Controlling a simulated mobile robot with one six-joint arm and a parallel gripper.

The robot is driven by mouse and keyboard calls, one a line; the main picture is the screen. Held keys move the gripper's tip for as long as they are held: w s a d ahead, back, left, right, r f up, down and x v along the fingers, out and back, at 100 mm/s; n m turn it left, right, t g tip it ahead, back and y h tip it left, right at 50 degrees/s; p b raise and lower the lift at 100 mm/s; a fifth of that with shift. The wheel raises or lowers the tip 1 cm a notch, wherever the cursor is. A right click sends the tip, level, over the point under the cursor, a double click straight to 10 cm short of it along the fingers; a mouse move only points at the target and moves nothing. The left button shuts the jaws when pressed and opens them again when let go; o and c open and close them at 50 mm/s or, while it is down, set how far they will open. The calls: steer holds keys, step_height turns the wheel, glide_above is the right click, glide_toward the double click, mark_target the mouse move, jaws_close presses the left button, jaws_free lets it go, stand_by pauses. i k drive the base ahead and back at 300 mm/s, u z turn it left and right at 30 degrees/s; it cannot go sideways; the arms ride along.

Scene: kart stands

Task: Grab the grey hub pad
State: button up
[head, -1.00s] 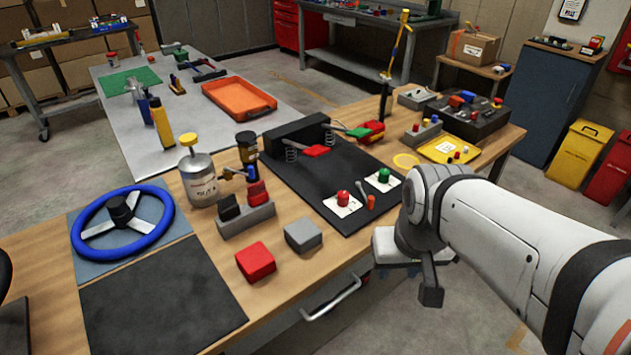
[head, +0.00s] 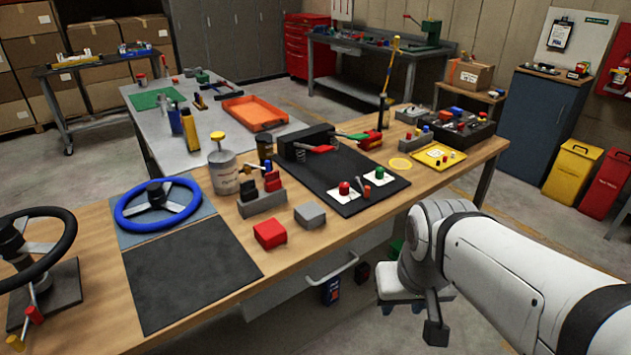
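A small grey block, which looks like the grey hub pad (head: 310,215), lies on the wooden bench top near its front edge. It is just right of a red block (head: 270,234) of similar shape, with a gap between them. My arm reaches in from the right, and its end, my gripper (head: 435,328), hangs in front of the bench, right of and nearer than the grey block. It is apart from the block. Only a dark part of the gripper shows, so I cannot see whether the fingers are open or shut.
A dark mat (head: 190,272) lies left of the red block. A holder with red and black blocks (head: 262,203) stands behind. A black pedal board (head: 340,180) lies behind right.

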mark_target(310, 215)
steer(key=u, duration=0.1)
steer(key=i, duration=0.9)
steer(key=z, duration=0.05)
